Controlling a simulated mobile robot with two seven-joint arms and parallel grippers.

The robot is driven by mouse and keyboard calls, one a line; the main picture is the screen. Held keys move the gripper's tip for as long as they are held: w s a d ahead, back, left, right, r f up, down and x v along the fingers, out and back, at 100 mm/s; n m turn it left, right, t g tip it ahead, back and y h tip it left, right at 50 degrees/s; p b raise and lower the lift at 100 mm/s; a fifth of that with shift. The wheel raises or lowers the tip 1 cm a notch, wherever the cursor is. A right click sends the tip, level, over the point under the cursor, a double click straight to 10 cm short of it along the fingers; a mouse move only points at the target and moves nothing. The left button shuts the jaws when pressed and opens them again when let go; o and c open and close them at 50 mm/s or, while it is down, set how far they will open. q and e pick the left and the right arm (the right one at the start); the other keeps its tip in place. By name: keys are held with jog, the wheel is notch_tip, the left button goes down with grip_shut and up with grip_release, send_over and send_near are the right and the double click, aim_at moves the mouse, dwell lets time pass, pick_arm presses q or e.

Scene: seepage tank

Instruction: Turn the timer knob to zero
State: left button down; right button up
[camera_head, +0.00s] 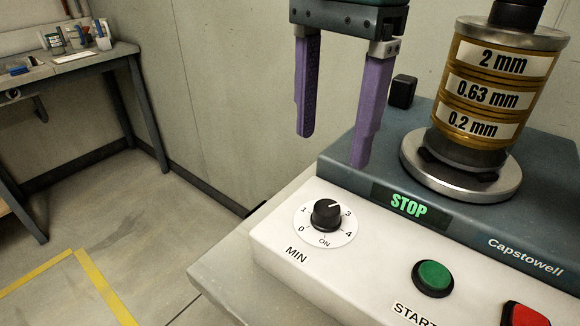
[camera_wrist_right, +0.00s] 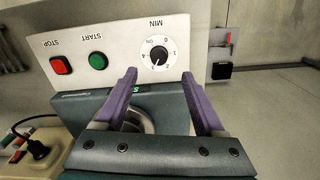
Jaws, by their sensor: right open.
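The timer knob (camera_head: 326,214) is a black knob on a white round dial marked 0, 1, 3, 4 and ON, above the word MIN. Its white pointer line aims up and right, close to the 3. It also shows in the right wrist view (camera_wrist_right: 159,54), just beyond the fingertips. My right gripper (camera_head: 333,148) has two purple fingers, open and empty, above and behind the knob, apart from it. In the wrist view the fingers of this gripper (camera_wrist_right: 159,74) spread to either side of the knob's line. My left gripper is in neither view.
A green START button (camera_head: 433,277) and a red button (camera_head: 525,315) sit on the same white panel. A sieve stack (camera_head: 485,100) stands on the blue-grey machine top, right of my gripper. The STOP display (camera_head: 408,204) is lit green. A workbench (camera_head: 70,62) stands far left.

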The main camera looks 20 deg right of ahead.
aim_at(330, 206)
jog(key=shift+m, duration=0.5)
jog(key=f, duration=0.3)
jog(key=f+b, duration=0.1)
jog(key=f, duration=0.2)
jog(key=d+f, duration=0.1)
jog(key=f, duration=0.3)
jog(key=shift+w+f+b, duration=0.1)
jog(key=shift+w+b, duration=0.1)
jog(key=shift+b, duration=0.2)
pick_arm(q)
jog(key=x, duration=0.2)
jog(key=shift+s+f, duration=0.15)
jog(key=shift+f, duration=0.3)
pick_arm(e)
jog(key=c, duration=0.9)
jog(key=shift+a, duration=0.1)
grip_shut()
